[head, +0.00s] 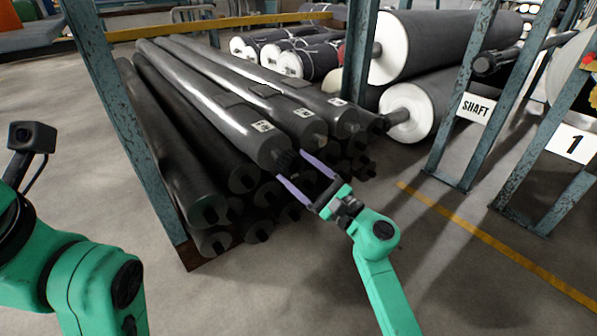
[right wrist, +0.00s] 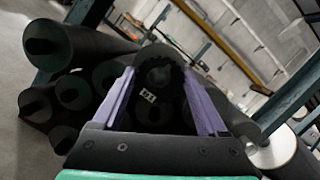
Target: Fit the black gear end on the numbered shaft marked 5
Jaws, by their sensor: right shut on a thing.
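The black gear end (head: 287,158) is a dark toothed piece at the near end of the front top roll (head: 240,120). My right gripper (head: 296,176) is shut on it, one purple finger on each side. In the right wrist view the gear end (right wrist: 158,74) sits between the finger tips, facing the roll's end. I cannot tell how far it is over the shaft. The roll bears a white label (head: 262,126), too small to read for certain. My left arm shows at the lower left; its gripper is out of view.
Several dark rolls (head: 180,165) are stacked below and beside it, between blue rack posts (head: 125,125). Two more labelled top rolls (head: 303,113) lie alongside. The floor in front is clear.

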